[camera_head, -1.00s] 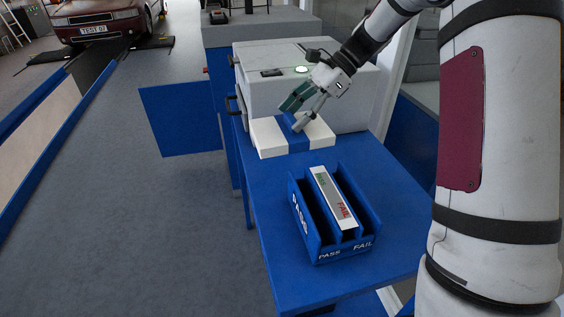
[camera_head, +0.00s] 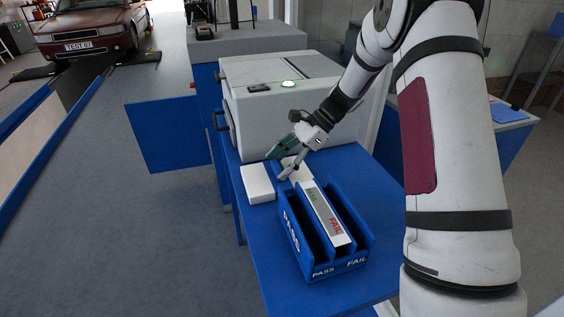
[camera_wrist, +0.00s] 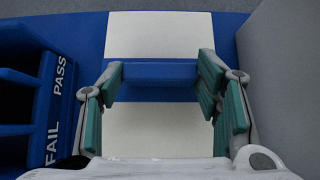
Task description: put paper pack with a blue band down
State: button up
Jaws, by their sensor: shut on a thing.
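The paper pack, white with a blue band around its middle, shows in the head view (camera_head: 258,183) on the blue table, or just above it, between the grey cabinet and the tray. I cannot tell whether its underside touches the table. My gripper (camera_head: 279,168) reaches down over its middle and hides most of the band. In the wrist view the pack (camera_wrist: 158,37) runs between my fingers, and my gripper (camera_wrist: 160,84) is shut on it at the blue band.
A blue PASS/FAIL tray (camera_head: 318,270) stands close in front of the pack, with a white labelled block (camera_head: 327,217) in it. A grey cabinet (camera_head: 258,112) stands behind. The blue table (camera_head: 262,222) has bare room left of the tray.

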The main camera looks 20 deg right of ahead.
jog(key=o, duration=1.6)
jog(key=shift+r, duration=0.1)
